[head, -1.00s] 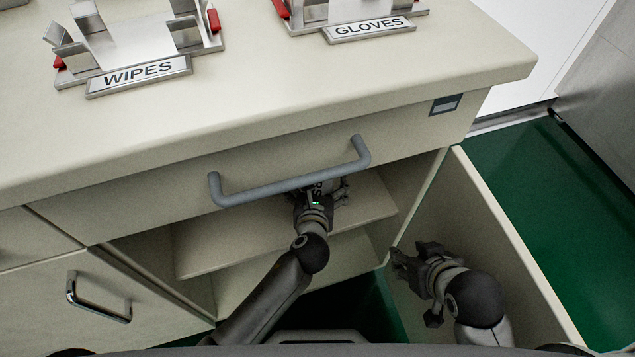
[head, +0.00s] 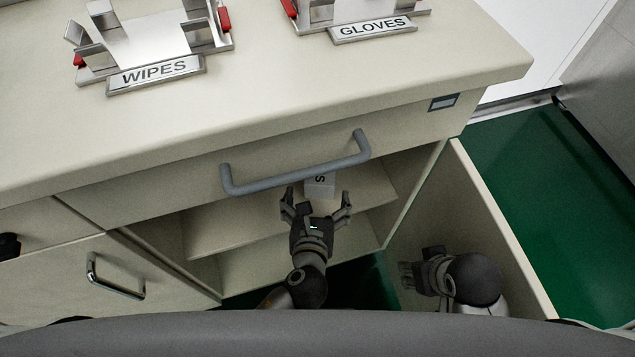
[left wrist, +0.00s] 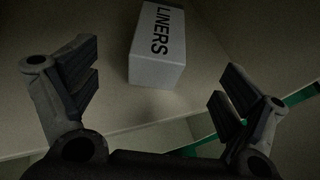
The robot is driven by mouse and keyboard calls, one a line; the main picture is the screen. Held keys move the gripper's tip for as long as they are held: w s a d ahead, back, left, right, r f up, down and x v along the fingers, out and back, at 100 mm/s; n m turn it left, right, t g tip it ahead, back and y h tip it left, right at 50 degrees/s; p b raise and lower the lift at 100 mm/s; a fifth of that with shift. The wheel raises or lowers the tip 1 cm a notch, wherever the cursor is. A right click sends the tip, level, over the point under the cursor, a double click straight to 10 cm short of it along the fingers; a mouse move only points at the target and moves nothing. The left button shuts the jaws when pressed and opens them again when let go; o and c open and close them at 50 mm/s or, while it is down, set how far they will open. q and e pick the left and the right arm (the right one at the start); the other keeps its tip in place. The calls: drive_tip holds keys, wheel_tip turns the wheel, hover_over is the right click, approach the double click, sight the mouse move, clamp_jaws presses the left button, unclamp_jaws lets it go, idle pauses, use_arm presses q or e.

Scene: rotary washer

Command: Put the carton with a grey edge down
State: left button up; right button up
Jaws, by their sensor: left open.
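The carton (head: 320,185) is a pale box lettered LINERS. It sits on the upper shelf inside the open cabinet, partly hidden under the drawer handle in the head view. In the left wrist view the carton (left wrist: 158,70) rests on the shelf beyond the fingers, its lettered face upward. I cannot make out a grey edge clearly. My left gripper (head: 316,201) is open and empty at the cabinet mouth, its fingers spread apart just in front of the carton. My right gripper (head: 420,272) is low beside the open door; its finger gap is unclear.
The shelf (head: 225,232) has bare room left of the carton. The drawer handle (head: 295,172) juts out above it. The open door (head: 497,232) stands to the right. WIPES (head: 155,74) and GLOVES (head: 373,30) holders stand on the countertop.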

use_arm(q)
drive_tip(key=a+n, duration=0.2)
drive_tip(key=a+f+n+g+y, duration=0.1)
drive_tip(key=a+n, duration=0.1)
drive_tip(key=s+a+n+g+y, duration=0.1)
drive_tip(key=a+n, duration=0.1)
drive_tip(key=n, duration=0.1)
drive_tip(key=shift+f, duration=0.15)
drive_tip(key=s+a+n+g, duration=0.1)
drive_tip(key=a+n, duration=0.1)
drive_tip(key=n, duration=0.1)
drive_tip(key=s+a+f+n+g, duration=0.1)
drive_tip(key=a+n, duration=0.2)
drive_tip(key=n, duration=0.1)
drive_tip(key=s+a+f+n+g+y, duration=0.1)
drive_tip(key=a+n, duration=0.1)
drive_tip(key=n, duration=0.1)
drive_tip(key=shift+s+a+n, duration=0.35)
drive_tip(key=shift+n, duration=0.05)
drive_tip(key=s+a+r+n+g+h, duration=0.1)
drive_tip(key=s+a+n+g, duration=0.4)
drive_tip(key=s+n, duration=0.5)
drive_tip(key=shift+a+n+h, duration=0.5)
drive_tip(key=shift+a+n, duration=0.2)
drive_tip(key=shift+n, duration=2.8)
drive_tip(key=shift+s, duration=0.1)
